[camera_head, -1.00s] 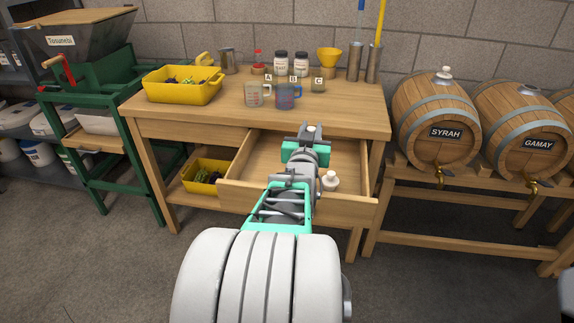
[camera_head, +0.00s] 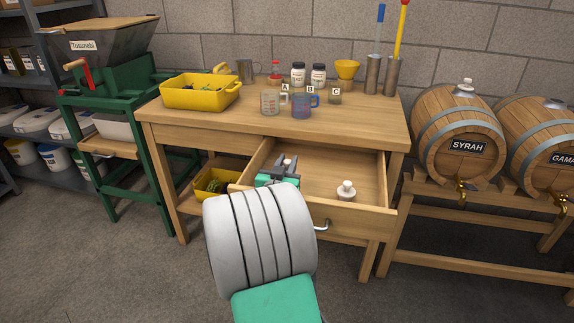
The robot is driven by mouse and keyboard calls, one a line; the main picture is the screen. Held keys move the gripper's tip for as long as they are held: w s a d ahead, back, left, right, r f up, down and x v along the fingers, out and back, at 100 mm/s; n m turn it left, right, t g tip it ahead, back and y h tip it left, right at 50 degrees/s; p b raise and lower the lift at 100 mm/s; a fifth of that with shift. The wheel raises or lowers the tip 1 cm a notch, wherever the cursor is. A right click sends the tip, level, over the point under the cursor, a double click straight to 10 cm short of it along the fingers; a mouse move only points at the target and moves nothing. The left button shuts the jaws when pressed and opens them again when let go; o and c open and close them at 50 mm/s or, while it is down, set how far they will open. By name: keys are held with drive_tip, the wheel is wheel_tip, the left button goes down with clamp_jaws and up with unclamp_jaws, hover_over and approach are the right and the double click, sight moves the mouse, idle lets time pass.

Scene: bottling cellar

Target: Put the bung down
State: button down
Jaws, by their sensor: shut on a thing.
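A white bung (camera_head: 346,190) with a knob on top stands in the open drawer (camera_head: 362,218), on the right side near the drawer front. My gripper (camera_head: 285,160) is over the left part of the drawer, apart from and to the left of this bung. Another white bung (camera_head: 467,82) sits on top of the Syrah barrel (camera_head: 455,122).
A lower yellow bin (camera_head: 211,184) is left of the drawer. The drawer floor between gripper and bung looks clear.

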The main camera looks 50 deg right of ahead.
drive_tip(key=shift+f+b, duration=0.3)
drive_tip(key=shift+b, duration=0.15)
drive_tip(key=shift+f+b, duration=0.35)
drive_tip(key=shift+b, duration=0.05)
drive_tip(key=c, duration=1.2)
unclamp_jaws()
drive_tip(key=shift+f, duration=0.15)
drive_tip(key=shift+r+p, duration=0.4)
drive_tip(key=shift+p, duration=0.15)
drive_tip(key=shift+r+p, duration=0.6)
drive_tip(key=shift+p, duration=0.1)
drive_tip(key=b+v, duration=0.1)
drive_tip(key=v, duration=1.1)
drive_tip(key=shift+s+f, duration=0.1)
drive_tip(key=shift+f, duration=0.1)
